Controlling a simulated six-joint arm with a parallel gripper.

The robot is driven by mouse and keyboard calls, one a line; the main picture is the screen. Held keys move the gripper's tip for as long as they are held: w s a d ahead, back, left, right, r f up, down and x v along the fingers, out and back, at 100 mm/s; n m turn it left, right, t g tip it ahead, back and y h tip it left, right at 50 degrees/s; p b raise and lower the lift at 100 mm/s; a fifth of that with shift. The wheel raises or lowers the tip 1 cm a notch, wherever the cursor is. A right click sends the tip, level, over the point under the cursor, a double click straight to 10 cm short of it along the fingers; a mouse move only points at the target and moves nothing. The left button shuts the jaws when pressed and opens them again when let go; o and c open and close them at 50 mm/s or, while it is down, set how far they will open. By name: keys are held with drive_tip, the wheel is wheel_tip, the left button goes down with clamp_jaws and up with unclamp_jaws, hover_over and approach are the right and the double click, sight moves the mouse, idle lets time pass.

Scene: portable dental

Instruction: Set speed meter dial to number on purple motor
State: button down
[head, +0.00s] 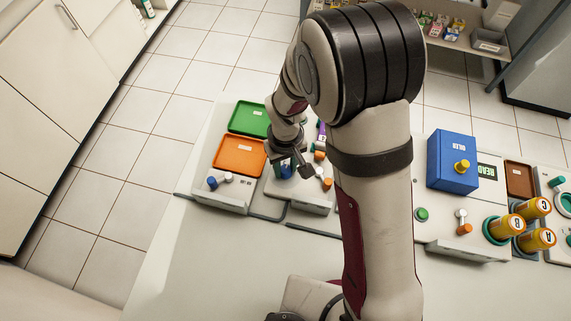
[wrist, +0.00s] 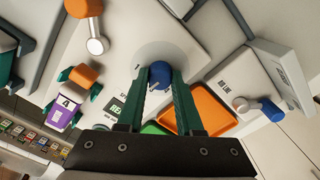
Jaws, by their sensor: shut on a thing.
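In the wrist view my gripper (wrist: 160,80) has its two green fingers on either side of a round blue dial (wrist: 160,70) on a white panel, and is shut on it. A pale disc surrounds the dial; any scale marks or pointer are unclear. In the head view the gripper (head: 285,166) is over the same dial (head: 287,172), partly hiding it. The purple motor (wrist: 61,119), with orange and green ends, bears a white label reading 4. In the head view the motor (head: 321,131) is mostly hidden behind my arm.
A lit display (wrist: 115,106) is partly covered by a finger. An orange-capped lever (wrist: 94,32) stands near the dial. Orange (head: 238,157) and green (head: 250,119) trays lie left. A blue box (head: 452,160) and several yellow canisters (head: 505,228) stand right. The front counter is clear.

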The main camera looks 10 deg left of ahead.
sight(286, 169)
drive_tip(key=n, duration=1.3)
drive_tip(key=shift+n, duration=0.4)
idle(0.4)
drive_tip(key=c, duration=0.6)
unclamp_jaws()
drive_tip(key=shift+o, duration=0.2)
wheel_tip(286, 169, up, 16)
drive_tip(key=shift+f, duration=0.1)
